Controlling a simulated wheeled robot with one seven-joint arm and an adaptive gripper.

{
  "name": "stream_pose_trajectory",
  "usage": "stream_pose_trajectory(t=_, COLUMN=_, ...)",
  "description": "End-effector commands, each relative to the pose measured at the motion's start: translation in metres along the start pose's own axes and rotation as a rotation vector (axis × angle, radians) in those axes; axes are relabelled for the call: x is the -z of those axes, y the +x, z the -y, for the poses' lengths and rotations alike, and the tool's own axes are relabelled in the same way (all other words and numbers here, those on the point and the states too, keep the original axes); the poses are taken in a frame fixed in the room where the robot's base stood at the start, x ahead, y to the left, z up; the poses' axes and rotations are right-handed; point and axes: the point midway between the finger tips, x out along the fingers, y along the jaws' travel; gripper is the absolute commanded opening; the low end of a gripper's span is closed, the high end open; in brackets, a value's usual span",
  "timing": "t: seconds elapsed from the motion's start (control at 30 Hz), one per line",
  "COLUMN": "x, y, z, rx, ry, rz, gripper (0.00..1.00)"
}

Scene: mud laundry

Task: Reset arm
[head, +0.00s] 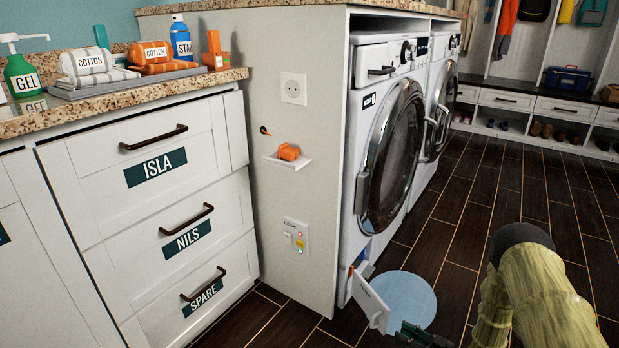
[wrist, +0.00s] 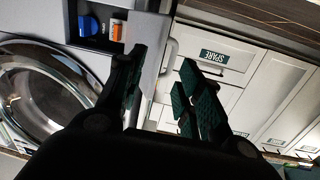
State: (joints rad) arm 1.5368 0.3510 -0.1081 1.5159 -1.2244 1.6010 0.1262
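My arm (head: 535,295) reaches in from the lower right of the head view. My gripper (head: 425,338) shows only partly at the bottom edge there, near a small open white flap (head: 370,299) low on the front washer. In the wrist view my gripper (wrist: 163,68) has its two dark green-padded fingers apart, with nothing seen between them. Beyond the fingers are the washer's round door (wrist: 45,90) and a recess with a blue part (wrist: 90,25) and an orange part (wrist: 118,30). I cannot tell whether a finger touches the flap.
The front washer (head: 390,145) stands beside a cabinet with ISLA, NILS and SPARE drawers (head: 205,297). A light blue disc (head: 405,292) lies on the dark floor by the flap. An orange item sits on a small wall shelf (head: 289,163). Floor to the right is mostly clear.

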Motion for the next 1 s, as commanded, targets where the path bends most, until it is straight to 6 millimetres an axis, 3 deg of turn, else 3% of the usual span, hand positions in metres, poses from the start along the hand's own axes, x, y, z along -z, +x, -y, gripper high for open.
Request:
stream_pose_trajectory(t=0.27, x=-0.014, y=0.014, z=0.029, rx=-0.141, ry=0.089, rz=0.131, gripper=0.36)
stream_pose_trajectory(t=0.47, x=-0.033, y=0.009, z=0.076, rx=-0.294, ry=0.21, rz=0.329, gripper=0.36)
stream_pose_trajectory(t=0.57, x=-0.046, y=-0.008, z=0.116, rx=-0.384, ry=0.297, rz=0.483, gripper=0.36)
stream_pose_trajectory(t=0.7, x=-0.055, y=-0.048, z=0.181, rx=-0.494, ry=0.414, rz=0.717, gripper=0.36)
stream_pose_trajectory(t=0.9, x=-0.049, y=-0.115, z=0.267, rx=-0.604, ry=0.548, rz=1.011, gripper=0.36)
stream_pose_trajectory(t=1.0, x=-0.041, y=-0.143, z=0.298, rx=-0.64, ry=0.593, rz=1.116, gripper=0.36)
